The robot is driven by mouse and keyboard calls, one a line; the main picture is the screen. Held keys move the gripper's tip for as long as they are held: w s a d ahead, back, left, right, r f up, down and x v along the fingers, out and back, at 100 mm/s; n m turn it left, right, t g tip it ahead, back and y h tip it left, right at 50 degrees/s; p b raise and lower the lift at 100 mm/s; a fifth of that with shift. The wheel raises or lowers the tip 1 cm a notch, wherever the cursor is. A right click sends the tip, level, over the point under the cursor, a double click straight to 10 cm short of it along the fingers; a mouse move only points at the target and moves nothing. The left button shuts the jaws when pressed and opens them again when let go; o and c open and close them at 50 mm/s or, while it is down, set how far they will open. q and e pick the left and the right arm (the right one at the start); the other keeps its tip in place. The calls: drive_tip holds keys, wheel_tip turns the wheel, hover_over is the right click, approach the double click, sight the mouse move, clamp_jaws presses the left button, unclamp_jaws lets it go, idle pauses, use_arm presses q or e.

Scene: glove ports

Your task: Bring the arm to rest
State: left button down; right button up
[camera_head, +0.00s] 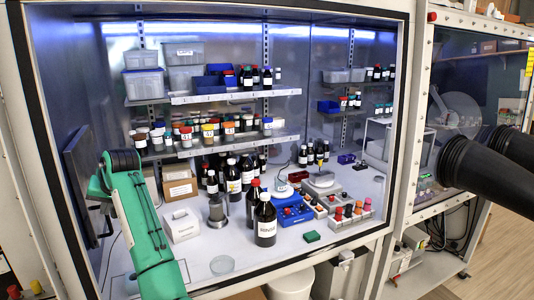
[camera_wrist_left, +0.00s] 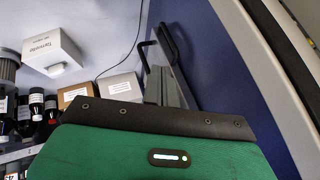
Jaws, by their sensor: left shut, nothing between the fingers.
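My left arm, with a green cover, rises from the bottom left of the head view, inside the open cabinet. Its black wrist joint is bent over at the top. My left gripper (camera_head: 106,224) hangs beside the dark panel on the left wall, shut and empty, partly hidden by the arm. In the left wrist view, the green hand fills the bottom and the gripper (camera_wrist_left: 160,48) points up the picture, close in line with the blue wall. My right gripper is not in view.
A white labelled box (camera_head: 182,225) stands right of my arm. Dark bottles (camera_head: 265,220), a blue rack (camera_head: 292,214) and a clear dish (camera_head: 222,265) are on the cabinet floor. Shelves of jars (camera_head: 235,139) line the back. Black glove sleeves (camera_head: 485,170) jut out at right.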

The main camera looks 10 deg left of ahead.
use_arm(q)
drive_tip(key=s+d+f+m+t, duration=0.1)
drive_tip(key=s+d+f, duration=0.2)
drive_tip(key=s+f, duration=0.35)
drive_tip(key=s+d+f+m, duration=0.1)
drive_tip(key=s+d+f, duration=0.3)
drive_tip(key=f, duration=0.5)
drive_tip(key=s+d+f+m+t, duration=0.1)
drive_tip(key=s+d+f+m, duration=0.15)
drive_tip(key=s+f, duration=0.45)
drive_tip(key=s+d+f+m+h, duration=0.1)
drive_tip(key=s+d+f+h, duration=0.3)
drive_tip(key=s+d, duration=0.6)
drive_tip(key=s+d+f+m+h, duration=0.2)
drive_tip(key=s+d+f+h, duration=0.15)
drive_tip(key=s+d, duration=0.75)
wheel_tip(320, 180, down, 31)
drive_tip(key=s+a+g, duration=0.2)
drive_tip(key=s+a+f+b, duration=0.1)
drive_tip(key=s+f, duration=0.8)
drive_tip(key=f, duration=0.2)
drive_tip(key=s+a+f+g, duration=0.1)
drive_tip(key=s+a+f, duration=0.1)
drive_tip(key=s+f, duration=0.8)
drive_tip(key=shift+a+f+b, duration=0.3)
drive_tip(key=shift+f+b, duration=0.05)
drive_tip(key=shift+f, duration=0.15)
